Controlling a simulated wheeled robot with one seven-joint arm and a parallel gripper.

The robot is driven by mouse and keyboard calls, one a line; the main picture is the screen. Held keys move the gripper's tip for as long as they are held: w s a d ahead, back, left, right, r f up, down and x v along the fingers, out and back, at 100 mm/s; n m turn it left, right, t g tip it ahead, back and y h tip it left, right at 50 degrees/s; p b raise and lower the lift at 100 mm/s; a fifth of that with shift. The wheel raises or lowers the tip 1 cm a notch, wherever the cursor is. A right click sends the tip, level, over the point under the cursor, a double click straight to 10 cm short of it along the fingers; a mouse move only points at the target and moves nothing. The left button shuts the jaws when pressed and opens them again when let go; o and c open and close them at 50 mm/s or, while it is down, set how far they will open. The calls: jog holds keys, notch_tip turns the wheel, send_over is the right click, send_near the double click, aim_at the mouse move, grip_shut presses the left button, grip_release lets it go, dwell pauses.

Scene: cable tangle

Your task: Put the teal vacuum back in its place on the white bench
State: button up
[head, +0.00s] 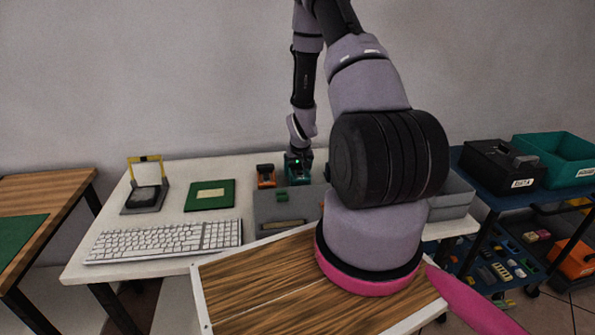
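The teal vacuum (298,177) appears in the head view as a small dark teal body at the back of the white bench (110,247). It stands just right of a small orange device (265,176). My gripper (299,158) points down from above and meets the top of the teal body. A small green light shows there. The fingers are too small and dark to tell whether they are open or closed on it. My own arm hides the bench to the right of it.
A grey bin (262,212) with small pieces stands in front of the vacuum. A keyboard (165,241), a green board (210,195) and a yellow-framed device (146,190) lie left. A blue cart (480,193) with a black bin (497,168) and teal bin (562,160) stands right.

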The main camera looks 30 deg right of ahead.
jog(key=shift+f, duration=0.1)
jog(key=o, duration=0.9)
jog(key=v, duration=1.2)
jog(key=shift+a+r, duration=0.1)
jog(key=shift+r, duration=0.2)
jog(key=s+a+r+t, duration=0.1)
jog(key=s+a+r, duration=0.15)
jog(key=r, duration=0.55)
jog(key=s+a+r+y, duration=0.1)
jog(key=s+a+r, duration=0.15)
jog(key=r, duration=0.55)
jog(key=s+a+r+t, duration=0.1)
jog(key=a+r, duration=0.2)
jog(key=r, duration=0.5)
jog(key=s+a+r, duration=0.2)
jog(key=s+r, duration=0.2)
jog(key=s, duration=0.1)
jog(key=s+a+r+y, duration=0.1)
jog(key=s+a+r, duration=0.1)
jog(key=s+r, duration=0.2)
jog(key=s+a+r+m+y, duration=0.1)
jog(key=s+a+r, duration=0.1)
jog(key=s+r, duration=0.2)
jog(key=shift+s+a+r+t, duration=0.1)
jog(key=shift+s+r+t, duration=0.1)
jog(key=shift+s, duration=0.75)
jog(key=shift+s+r+t, duration=0.15)
jog(key=shift+s+t, duration=0.05)
jog(key=shift+s, duration=0.75)
